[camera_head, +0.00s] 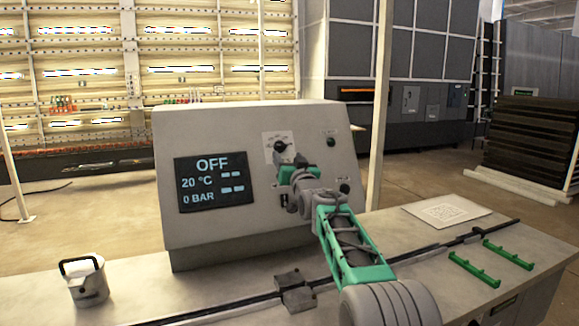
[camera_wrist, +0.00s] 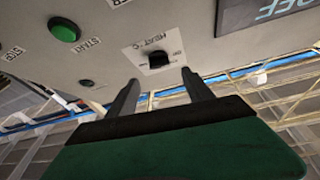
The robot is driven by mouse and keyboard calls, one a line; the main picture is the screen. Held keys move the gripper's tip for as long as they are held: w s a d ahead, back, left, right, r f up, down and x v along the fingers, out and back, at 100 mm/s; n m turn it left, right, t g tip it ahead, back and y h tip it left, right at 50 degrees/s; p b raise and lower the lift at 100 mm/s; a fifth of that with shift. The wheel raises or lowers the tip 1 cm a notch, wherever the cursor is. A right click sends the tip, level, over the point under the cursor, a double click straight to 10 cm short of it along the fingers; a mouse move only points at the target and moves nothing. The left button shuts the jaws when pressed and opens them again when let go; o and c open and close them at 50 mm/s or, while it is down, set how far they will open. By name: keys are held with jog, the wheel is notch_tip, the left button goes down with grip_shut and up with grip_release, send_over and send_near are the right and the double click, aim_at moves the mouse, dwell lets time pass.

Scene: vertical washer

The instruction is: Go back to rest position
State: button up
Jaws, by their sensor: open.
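My gripper (camera_wrist: 160,92) is open in the wrist view, its two dark fingers apart with nothing between them. In the head view my arm reaches to the front of the grey control panel (camera_head: 240,125), and my gripper (camera_head: 290,162) is near the panel face, below the black heat knob (camera_head: 281,146). In the wrist view the heat knob (camera_wrist: 158,59) lies beyond the fingertips, apart from them. A green start button (camera_wrist: 64,30) shows at the upper left of that view. The fingertips are hard to make out in the head view.
The panel's display (camera_head: 212,182) reads OFF, 20 °C, 0 BAR. A lidded metal container (camera_head: 88,286) stands at the left of the bench. A plate with a printed code (camera_head: 446,211) and two green racks (camera_head: 475,270) lie at the right. A thin post (camera_head: 379,100) stands behind the panel.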

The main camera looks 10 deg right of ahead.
jog(key=shift+s+f, duration=0.1)
jog(key=shift+s, duration=0.1)
jog(key=s+f+g, duration=0.5)
jog(key=s+f, duration=0.5)
jog(key=s, duration=0.7)
jog(key=s+f+g+h+p, duration=0.1)
jog(key=s+f+g, duration=0.5)
jog(key=s+f, duration=0.5)
jog(key=s+a+f+g+h, duration=0.1)
jog(key=s+f+g, duration=0.4)
jog(key=s+f, duration=0.6)
jog(key=s, duration=1.2)
jog(key=shift+n+g, duration=0.4)
